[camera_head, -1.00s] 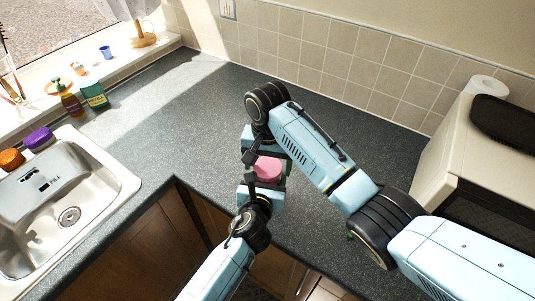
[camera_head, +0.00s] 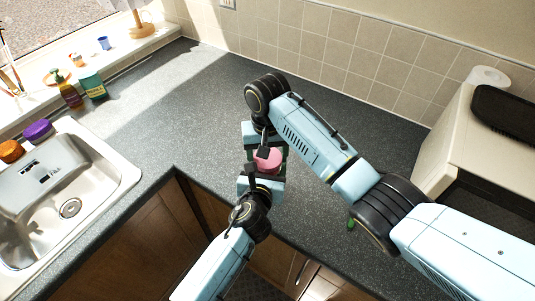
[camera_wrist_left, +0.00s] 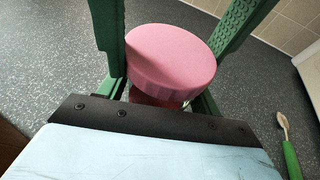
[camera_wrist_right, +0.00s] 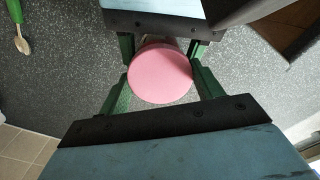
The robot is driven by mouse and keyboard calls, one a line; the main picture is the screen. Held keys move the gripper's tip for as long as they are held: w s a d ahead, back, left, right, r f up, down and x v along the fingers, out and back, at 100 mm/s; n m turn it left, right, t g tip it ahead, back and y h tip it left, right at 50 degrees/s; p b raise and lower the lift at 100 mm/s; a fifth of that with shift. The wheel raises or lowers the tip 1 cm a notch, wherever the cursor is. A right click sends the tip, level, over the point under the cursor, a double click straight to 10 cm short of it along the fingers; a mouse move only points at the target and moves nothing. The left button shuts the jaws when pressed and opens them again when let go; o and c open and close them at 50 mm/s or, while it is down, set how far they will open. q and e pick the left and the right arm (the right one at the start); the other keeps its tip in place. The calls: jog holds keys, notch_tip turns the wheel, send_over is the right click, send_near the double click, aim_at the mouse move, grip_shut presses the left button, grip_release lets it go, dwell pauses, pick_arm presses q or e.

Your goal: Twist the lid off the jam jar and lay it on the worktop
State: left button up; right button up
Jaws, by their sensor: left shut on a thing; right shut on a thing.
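The jam jar's pink lid (camera_head: 267,159) sits between my two grippers over the dark worktop (camera_head: 330,160). It fills the middle of the left wrist view (camera_wrist_left: 172,58) and the right wrist view (camera_wrist_right: 160,74). A strip of the red jar (camera_wrist_left: 155,98) shows under the lid; the rest is hidden. My left gripper (camera_head: 264,177), on the near side, is shut around the jar below the lid. My right gripper (camera_head: 266,146), on the far side, is shut with its green fingers at the lid's sides. The lid looks level and on the jar.
The sink (camera_head: 100,170) and bottles (camera_head: 93,85) are at the left. A cream appliance (camera_head: 450,130) stands at the right. The worktop behind the left of the grippers is clear.

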jog(key=n, duration=0.6)
jog(key=o, duration=1)
jog(key=shift+o, duration=0.4)
jog(key=shift+a, duration=0.1)
